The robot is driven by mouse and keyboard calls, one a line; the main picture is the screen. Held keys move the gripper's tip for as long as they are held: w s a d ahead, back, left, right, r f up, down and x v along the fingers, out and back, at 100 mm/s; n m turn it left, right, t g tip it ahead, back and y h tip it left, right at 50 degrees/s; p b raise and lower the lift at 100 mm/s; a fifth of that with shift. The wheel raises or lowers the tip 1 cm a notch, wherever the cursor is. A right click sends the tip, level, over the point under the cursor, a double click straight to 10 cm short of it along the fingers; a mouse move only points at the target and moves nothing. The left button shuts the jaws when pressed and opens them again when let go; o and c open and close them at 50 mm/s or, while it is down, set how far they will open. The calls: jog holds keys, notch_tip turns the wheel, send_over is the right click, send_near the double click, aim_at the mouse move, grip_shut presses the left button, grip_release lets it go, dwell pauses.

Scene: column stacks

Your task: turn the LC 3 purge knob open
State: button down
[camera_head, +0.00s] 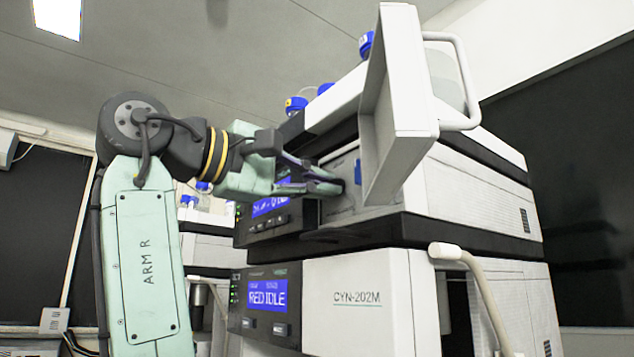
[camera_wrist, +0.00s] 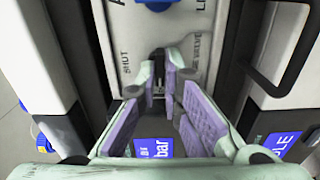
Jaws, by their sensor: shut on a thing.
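The purge knob (camera_wrist: 159,63) is a small dark piece on the pale valve panel (camera_wrist: 190,18) in the wrist view. The lettering "SHUT" stands left of it and "VALVE" right of it. My gripper (camera_wrist: 161,78) has its two purple-padded fingers closed around the knob, which is mostly hidden between the fingertips. In the head view my gripper (camera_head: 335,184) reaches from the left into the opened front of the upper unit, fingertips at the grey panel (camera_head: 341,206). The knob itself cannot be made out there.
A white door (camera_head: 402,110) with a loop handle (camera_head: 462,85) stands open just right of my gripper. A lower unit (camera_head: 352,300) marked CYN-202M has a screen reading "RED IDLE" (camera_head: 267,292). Blue-capped bottles (camera_head: 296,104) stand on top.

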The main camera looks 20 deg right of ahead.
jog(key=c, duration=1.7)
grip_release()
jog(key=v, duration=1.2)
